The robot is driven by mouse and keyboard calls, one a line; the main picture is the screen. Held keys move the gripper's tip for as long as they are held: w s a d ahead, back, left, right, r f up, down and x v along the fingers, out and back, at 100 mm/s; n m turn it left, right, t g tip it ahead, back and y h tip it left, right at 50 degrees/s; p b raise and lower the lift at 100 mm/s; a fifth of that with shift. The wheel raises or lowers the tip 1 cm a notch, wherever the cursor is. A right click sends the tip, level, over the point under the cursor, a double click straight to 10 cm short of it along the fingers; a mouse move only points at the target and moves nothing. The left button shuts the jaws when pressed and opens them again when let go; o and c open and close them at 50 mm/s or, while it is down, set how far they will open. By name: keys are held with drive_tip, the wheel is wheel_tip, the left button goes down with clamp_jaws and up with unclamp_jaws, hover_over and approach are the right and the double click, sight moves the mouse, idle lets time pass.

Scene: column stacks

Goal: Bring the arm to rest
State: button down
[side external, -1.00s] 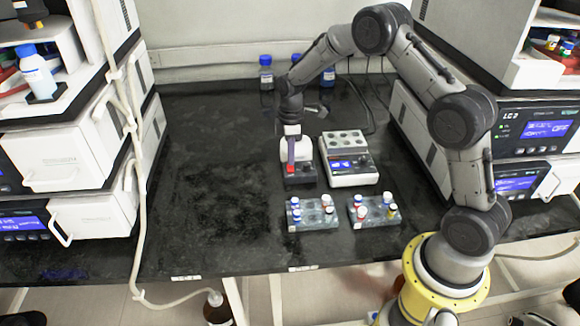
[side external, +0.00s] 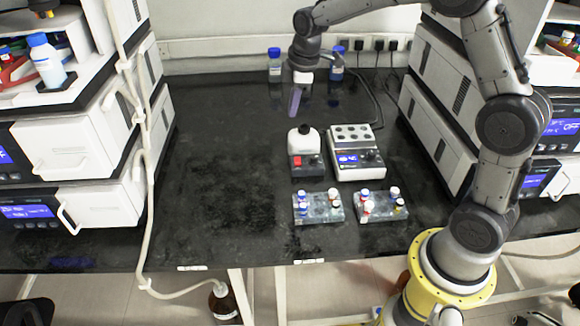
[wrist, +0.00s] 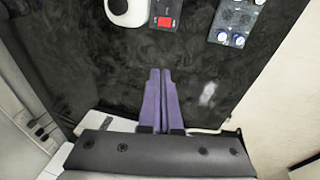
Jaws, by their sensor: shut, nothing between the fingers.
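My gripper (side external: 295,101) is raised above the back part of the black bench, over and behind the small white mixer with a red switch (side external: 304,150). Its purple fingers are together with nothing between them. In the wrist view my gripper (wrist: 160,74) points at bare black bench (wrist: 100,70), its two fingers side by side. The mixer shows at the top of the wrist view (wrist: 127,10), apart from the fingers.
A white heater block (side external: 356,158) stands right of the mixer. Two clear racks (side external: 318,208) (side external: 382,207) with capped vials stand in front. Blue-capped bottles (side external: 275,66) (side external: 337,64) stand at the back wall. Instrument stacks (side external: 95,150) (side external: 440,110) flank the bench. The bench's left middle is clear.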

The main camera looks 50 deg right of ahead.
drive_tip(key=s+a+r+m+t, duration=0.1)
drive_tip(key=s+a+r+t, duration=0.1)
drive_tip(key=s+r, duration=0.55)
drive_tip(key=s+a+r+m+t, duration=0.1)
drive_tip(key=s+a+r, duration=0.2)
drive_tip(key=s+r, duration=0.4)
drive_tip(key=s+f+m, duration=0.3)
drive_tip(key=s, duration=0.5)
drive_tip(key=s+a+f+m, duration=0.1)
drive_tip(key=s+f+m, duration=0.2)
drive_tip(key=s, duration=0.5)
drive_tip(key=shift+a+f+m, duration=0.2)
drive_tip(key=shift+f+m, duration=0.2)
drive_tip(key=shift+m, duration=0.4)
